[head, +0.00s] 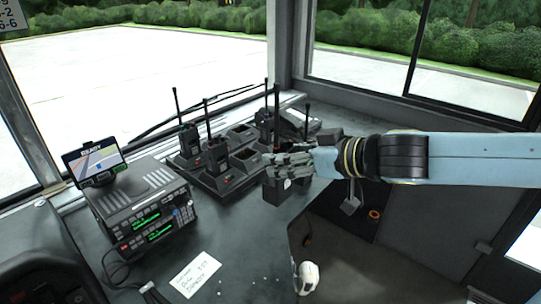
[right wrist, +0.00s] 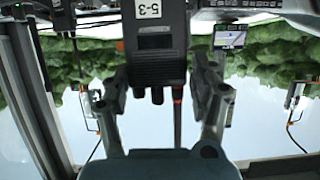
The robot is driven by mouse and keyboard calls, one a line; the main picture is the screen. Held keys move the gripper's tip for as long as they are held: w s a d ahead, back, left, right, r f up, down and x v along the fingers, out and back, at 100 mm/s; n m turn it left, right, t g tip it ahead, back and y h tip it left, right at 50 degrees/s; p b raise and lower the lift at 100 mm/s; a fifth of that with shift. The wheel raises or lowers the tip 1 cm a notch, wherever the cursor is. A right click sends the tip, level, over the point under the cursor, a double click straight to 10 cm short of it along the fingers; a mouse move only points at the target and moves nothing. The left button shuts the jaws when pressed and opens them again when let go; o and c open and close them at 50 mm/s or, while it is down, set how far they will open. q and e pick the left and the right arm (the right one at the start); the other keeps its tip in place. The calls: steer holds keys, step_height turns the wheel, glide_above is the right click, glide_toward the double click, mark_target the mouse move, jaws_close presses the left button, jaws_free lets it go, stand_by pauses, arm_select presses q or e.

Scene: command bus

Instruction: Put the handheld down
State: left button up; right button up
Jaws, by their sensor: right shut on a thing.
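My right gripper (head: 292,163) comes in from the right in the head view and is shut on a dark handheld (head: 276,191). The handheld's lower body shows below the fingers, just right of the charger's near end; its upper part is hidden by the gripper. In the right wrist view the handheld (right wrist: 155,35) sits between the two fingers, with a white "5-3" label, stubby knobs and an antenna. A black multi-bay charger (head: 222,183) stands on the dashboard, with several handhelds upright in it and some bays empty. My left gripper is not in view.
A radio console (head: 150,215) with green displays and a small screen (head: 95,160) reading "READY" stand left of the charger. A paper note (head: 195,274) lies on the bare dashboard in front. A white rounded object (head: 308,277) is near the lower middle. Windows and a post rise behind.

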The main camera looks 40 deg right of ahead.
mark_target(270, 199)
steer(key=w+f+b, duration=0.1)
steer(key=b, duration=0.1)
steer(key=a+f+b, duration=0.1)
steer(key=b, duration=0.1)
steer(key=w+a+f+b, duration=0.1)
steer(key=b, duration=0.1)
steer(key=shift+w+a+f, duration=0.2)
steer(key=shift+w+f, duration=0.1)
steer(key=shift+w, duration=0.05)
steer(key=w+a+f+b, duration=0.3)
steer(key=w+a+f, duration=0.1)
steer(key=w+f, duration=0.2)
steer(key=shift+a+f, duration=0.4)
steer(key=shift+f, duration=0.45)
steer(key=shift+s, duration=0.1)
steer(key=shift+f, duration=0.15)
steer(key=o, duration=1.7)
